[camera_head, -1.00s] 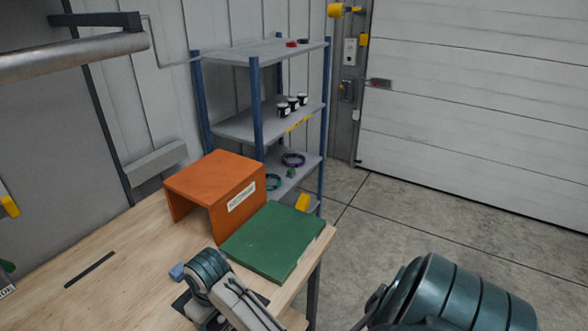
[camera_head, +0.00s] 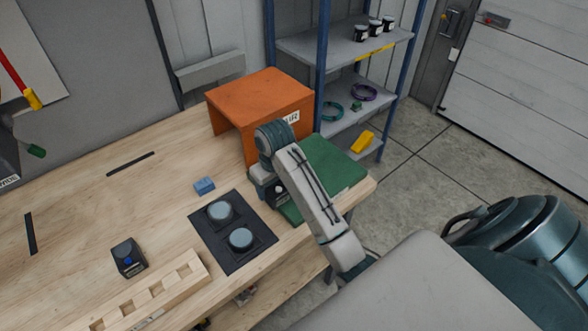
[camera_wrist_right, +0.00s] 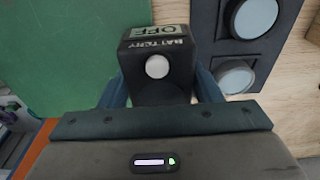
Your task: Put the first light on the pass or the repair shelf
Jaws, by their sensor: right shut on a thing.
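My right gripper (camera_head: 272,192) is shut on a black light (camera_wrist_right: 158,68), a small box with a white round face and a "BATTERY OFF" label. The light also shows in the head view (camera_head: 279,193), partly hidden by my arm. It is beside the near left edge of the green shelf (camera_head: 335,170); I cannot tell whether it touches anything. The orange repair shelf (camera_head: 255,95), an open-fronted box with a partly hidden label, stands behind my right wrist. The green shelf also shows in the right wrist view (camera_wrist_right: 60,50). My left gripper is out of view.
A black pad (camera_head: 232,255) with two round discs lies left of my gripper. A blue block (camera_head: 204,186), a second black box (camera_head: 128,258) with a blue spot, and a slotted wooden rack (camera_head: 150,295) are on the bench. A metal rack (camera_head: 340,50) stands behind.

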